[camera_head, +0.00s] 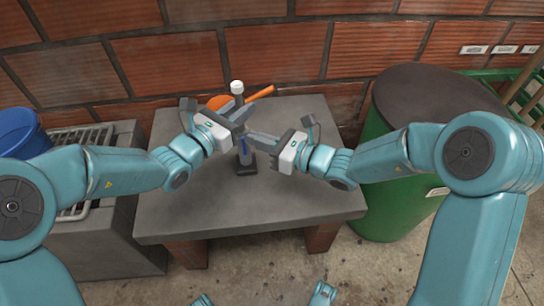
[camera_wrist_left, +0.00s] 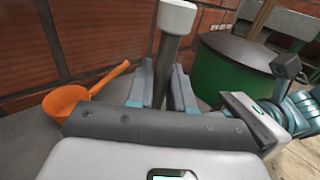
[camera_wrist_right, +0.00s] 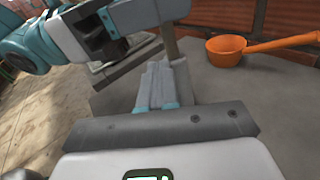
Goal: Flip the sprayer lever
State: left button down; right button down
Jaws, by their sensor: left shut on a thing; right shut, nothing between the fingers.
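The sprayer (camera_head: 237,88) stands upright on a grey concrete table, with a white cap, a grey post and a black base. My left gripper (camera_head: 242,117) is shut on its post below the cap; in the left wrist view the post (camera_wrist_left: 165,52) rises between the fingers. My right gripper (camera_head: 250,138) is shut and empty, its tips close to the post, lower than the left one. In the right wrist view its fingers (camera_wrist_right: 158,85) are together, near the post. A small blue part shows low on the post; I cannot tell whether it is the lever.
An orange ladle (camera_head: 220,102) lies behind the sprayer on the table (camera_head: 200,215). A green barrel (camera_head: 385,205) stands right of the table. A blue bucket (camera_head: 20,132) and a metal rack are at the left. A brick wall closes the back. The table's front is clear.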

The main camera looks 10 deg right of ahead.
jog(key=r+v, duration=0.1)
jog(key=v, duration=1.2)
jog(key=shift+d+r, duration=0.25)
jog(key=shift+r, duration=0.05)
pick_arm(q)
jog(key=c, duration=0.9)
grip_release()
